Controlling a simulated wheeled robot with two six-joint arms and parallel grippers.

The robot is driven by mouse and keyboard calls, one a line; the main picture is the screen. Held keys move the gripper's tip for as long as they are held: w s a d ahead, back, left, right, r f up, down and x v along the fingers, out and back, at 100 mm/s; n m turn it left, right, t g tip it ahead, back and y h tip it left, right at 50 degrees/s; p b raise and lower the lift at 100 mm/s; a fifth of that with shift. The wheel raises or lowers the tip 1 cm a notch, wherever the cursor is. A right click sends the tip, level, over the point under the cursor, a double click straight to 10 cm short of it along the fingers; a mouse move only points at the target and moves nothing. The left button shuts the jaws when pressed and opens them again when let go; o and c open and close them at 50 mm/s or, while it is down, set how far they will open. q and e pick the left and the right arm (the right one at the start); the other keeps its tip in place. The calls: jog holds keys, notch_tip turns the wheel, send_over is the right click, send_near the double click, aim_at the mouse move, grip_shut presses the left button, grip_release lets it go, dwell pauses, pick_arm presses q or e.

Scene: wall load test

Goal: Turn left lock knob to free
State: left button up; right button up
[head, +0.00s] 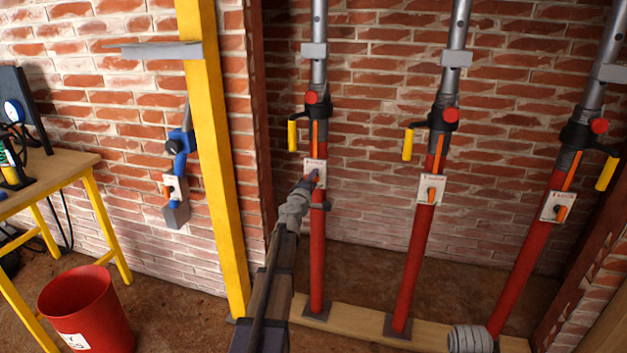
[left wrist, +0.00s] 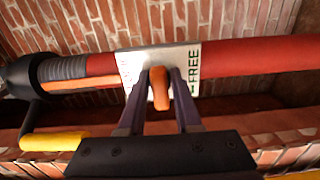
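The left prop (head: 317,245) is a red post with a grey upper tube. On it sits a white lock plate (head: 315,167), and the wrist view shows the word FREE on the plate's right side (left wrist: 193,68). The orange left lock knob (left wrist: 159,88) points across the post in the wrist view. My left gripper (left wrist: 160,76) has one finger on each side of the knob, with no clear gap visible. In the head view my left gripper (head: 313,180) covers most of the knob.
Two similar props, middle (head: 414,255) and right (head: 525,255), stand to the right with their own plates. A yellow post (head: 215,160) stands close left of my arm. A yellow crank handle (left wrist: 54,140) is near my gripper. A red bucket (head: 85,310) is on the floor.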

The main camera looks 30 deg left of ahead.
pick_arm(q)
jog(key=shift+o, duration=1.4)
jog(key=v, duration=0.7)
jog(key=shift+s, duration=0.4)
jog(key=shift+d, duration=0.1)
